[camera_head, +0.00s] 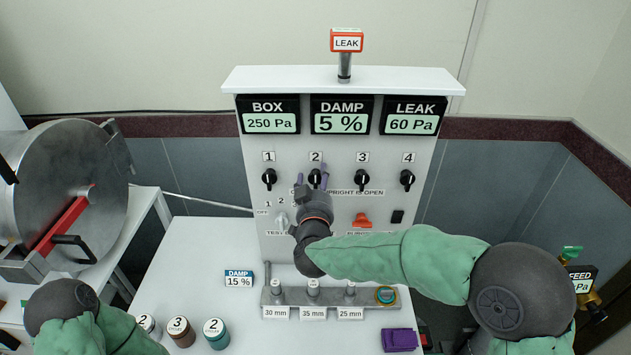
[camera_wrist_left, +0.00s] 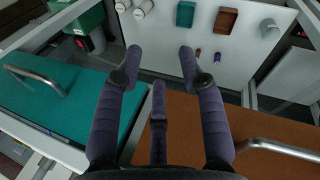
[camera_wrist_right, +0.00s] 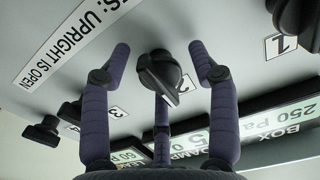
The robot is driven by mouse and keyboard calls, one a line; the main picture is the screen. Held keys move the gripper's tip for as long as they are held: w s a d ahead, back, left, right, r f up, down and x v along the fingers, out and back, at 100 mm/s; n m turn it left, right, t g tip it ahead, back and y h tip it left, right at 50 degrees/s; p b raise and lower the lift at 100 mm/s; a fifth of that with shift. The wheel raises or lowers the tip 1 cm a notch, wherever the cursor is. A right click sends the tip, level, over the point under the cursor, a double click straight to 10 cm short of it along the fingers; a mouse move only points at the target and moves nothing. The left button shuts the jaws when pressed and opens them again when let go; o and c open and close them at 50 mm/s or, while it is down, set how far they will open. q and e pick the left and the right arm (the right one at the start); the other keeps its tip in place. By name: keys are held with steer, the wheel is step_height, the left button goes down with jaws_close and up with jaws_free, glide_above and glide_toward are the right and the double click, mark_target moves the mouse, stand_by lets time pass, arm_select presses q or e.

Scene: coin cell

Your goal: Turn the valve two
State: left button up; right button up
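Valve two is a black knob (camera_head: 315,177) under the label 2 on the white panel (camera_head: 425,140). It also shows in the right wrist view (camera_wrist_right: 160,76), lying between the fingers of my right gripper. My right gripper (camera_head: 316,180) reaches up to this knob. In the right wrist view its fingers (camera_wrist_right: 160,62) are spread on both sides of the knob, with a gap to each side. My left gripper (camera_wrist_left: 160,55) is open and empty in the left wrist view, over a teal surface and a brown surface; its fingers are out of the head view.
Knobs 1 (camera_head: 269,178), 3 (camera_head: 361,178) and 4 (camera_head: 407,179) flank valve two. The displays read BOX 250 Pa, DAMP 5 % and LEAK 60 Pa. An orange switch (camera_head: 362,220) sits below. Several jars (camera_head: 215,333) and a purple item (camera_head: 399,340) stand on the white table.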

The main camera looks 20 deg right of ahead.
steer(key=c, duration=0.9)
steer(key=shift+o, duration=0.2)
steer(key=n+p, duration=0.4)
steer(key=p, duration=0.1)
steer(key=shift+r, duration=0.1)
steer(key=shift+n+p, duration=0.7)
steer(key=shift+n, duration=0.4)
steer(key=n+p, duration=0.4)
steer(key=n, duration=0.2)
steer(key=n+p, duration=0.1)
steer(key=n, duration=0.2)
steer(key=n+p, duration=0.2)
steer(key=shift+f+n, duration=0.2)
steer(key=shift+n, duration=0.2)
